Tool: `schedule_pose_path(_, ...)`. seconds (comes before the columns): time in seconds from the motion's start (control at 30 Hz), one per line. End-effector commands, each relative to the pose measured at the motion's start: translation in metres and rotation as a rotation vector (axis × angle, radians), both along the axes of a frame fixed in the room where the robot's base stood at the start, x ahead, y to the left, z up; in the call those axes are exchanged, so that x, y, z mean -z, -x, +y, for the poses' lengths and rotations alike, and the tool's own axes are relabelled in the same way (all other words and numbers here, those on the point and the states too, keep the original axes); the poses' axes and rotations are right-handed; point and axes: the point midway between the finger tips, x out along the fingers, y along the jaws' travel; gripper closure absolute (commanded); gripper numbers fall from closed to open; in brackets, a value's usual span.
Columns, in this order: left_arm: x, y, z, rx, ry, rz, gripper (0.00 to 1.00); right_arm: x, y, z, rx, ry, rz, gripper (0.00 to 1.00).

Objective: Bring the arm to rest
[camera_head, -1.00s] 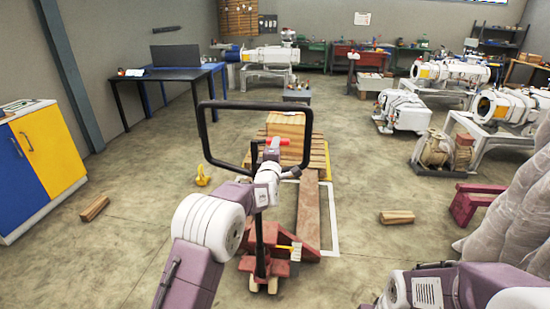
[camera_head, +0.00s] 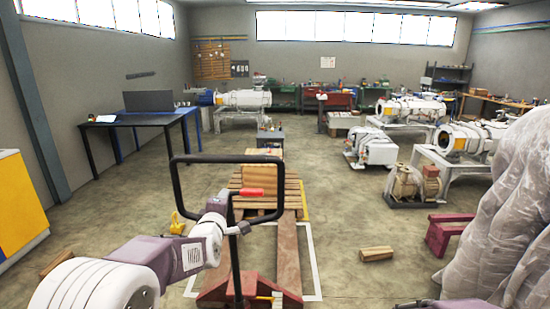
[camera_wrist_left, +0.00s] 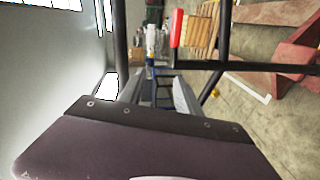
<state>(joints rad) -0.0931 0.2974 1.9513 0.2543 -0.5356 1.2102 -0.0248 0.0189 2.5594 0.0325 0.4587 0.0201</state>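My left arm comes in from the lower left in the head view, bent, with its purple and white wrist reaching to the pallet jack. My left gripper (camera_head: 238,229) is at the jack's upright shaft, just below its black loop handle (camera_head: 176,200).
The red pallet jack base (camera_head: 215,292) stands before a wooden pallet (camera_head: 290,205). Wood blocks (camera_head: 376,254) lie on the floor at both sides. A plastic-wrapped bulk (camera_head: 500,205) fills the right edge. A black table (camera_head: 150,118) stands at the left.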

Motion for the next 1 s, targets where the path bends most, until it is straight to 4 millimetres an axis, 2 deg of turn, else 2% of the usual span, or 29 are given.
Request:
schedule_pose_path(0.03,0.011,0.024,0.005,0.027,-0.086,0.109,0.6,-0.013,0.0,0.0,0.0,0.0,0.0,0.6)
schedule_pose_path(0.17,0.078,0.097,0.01,0.17,-0.342,0.416,0.6,-0.022,0.0,0.0,0.0,0.0,0.001,0.6)
schedule_pose_path(0.27,0.132,0.168,0.011,0.352,-0.541,0.663,0.6,-0.026,0.0,0.0,0.0,0.0,0.001,0.6)
schedule_pose_path(0.3,0.152,0.199,0.012,0.439,-0.613,0.753,0.6,-0.026,0.0,0.0,0.0,0.0,0.001,0.6)
schedule_pose_path(0.4,0.194,0.268,0.011,0.675,-0.762,0.944,0.6,-0.024,0.0,0.0,0.0,0.0,0.001,0.6)
schedule_pose_path(0.5,0.216,0.32,0.012,0.894,-0.863,1.068,0.6,-0.024,0.0,0.0,0.0,0.0,0.001,0.6)
schedule_pose_path(0.53,0.219,0.332,0.013,0.959,-0.894,1.091,0.6,-0.024,0.0,0.0,0.0,0.0,0.001,0.6)
schedule_pose_path(0.63,0.221,0.346,0.013,1.089,-0.963,1.108,0.6,-0.024,0.0,0.0,0.0,0.0,0.001,0.6)
schedule_pose_path(1.0,0.221,0.345,0.013,1.112,-0.986,1.096,0.6,-0.024,0.0,0.0,0.0,0.0,0.001,0.6)
